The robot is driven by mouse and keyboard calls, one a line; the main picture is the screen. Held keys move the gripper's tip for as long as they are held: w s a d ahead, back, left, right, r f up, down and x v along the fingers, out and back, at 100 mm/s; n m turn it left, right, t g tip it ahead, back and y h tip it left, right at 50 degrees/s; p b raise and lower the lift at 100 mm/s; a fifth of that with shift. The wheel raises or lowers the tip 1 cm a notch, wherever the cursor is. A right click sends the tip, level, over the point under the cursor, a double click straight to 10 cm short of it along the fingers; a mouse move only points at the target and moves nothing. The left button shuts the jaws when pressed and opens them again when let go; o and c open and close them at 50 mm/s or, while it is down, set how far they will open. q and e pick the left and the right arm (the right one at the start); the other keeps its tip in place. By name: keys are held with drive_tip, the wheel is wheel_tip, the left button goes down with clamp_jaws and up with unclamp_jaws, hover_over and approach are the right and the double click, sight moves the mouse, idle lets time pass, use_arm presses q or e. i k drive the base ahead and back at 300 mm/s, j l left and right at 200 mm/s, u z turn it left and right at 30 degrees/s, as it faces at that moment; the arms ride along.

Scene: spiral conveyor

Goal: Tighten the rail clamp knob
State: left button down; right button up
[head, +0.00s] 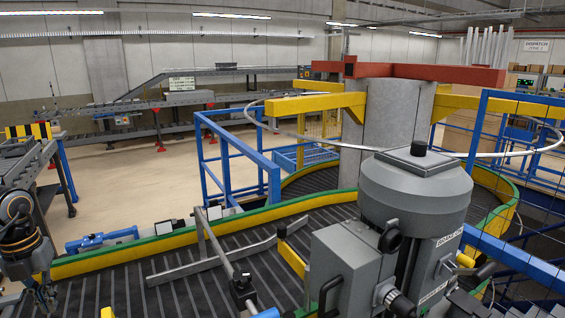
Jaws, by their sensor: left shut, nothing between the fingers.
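A guide rail (213,253) lies slanted across the dark slatted conveyor, with a grey bar crossing it. A black clamp (243,289) sits on the rail's near end at the bottom middle. A second small black clamp (282,230) sits at the far end of the crossing bar. I cannot tell a separate knob clearly on either clamp. My left gripper (46,298) is at the bottom left edge, pointing down, shut and empty. It is well to the left of both clamps and touches neither. My right gripper is not in view.
A big grey motor unit (415,205) with a box and dark knobs stands at the right front. A yellow and green conveyor edge (180,235) curves behind the rail. A blue frame (238,155) and a grey column (385,130) stand further back. Open floor lies behind at left.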

sight(241, 278)
drive_tip(key=k+l, duration=0.75)
drive_tip(key=k, duration=0.15)
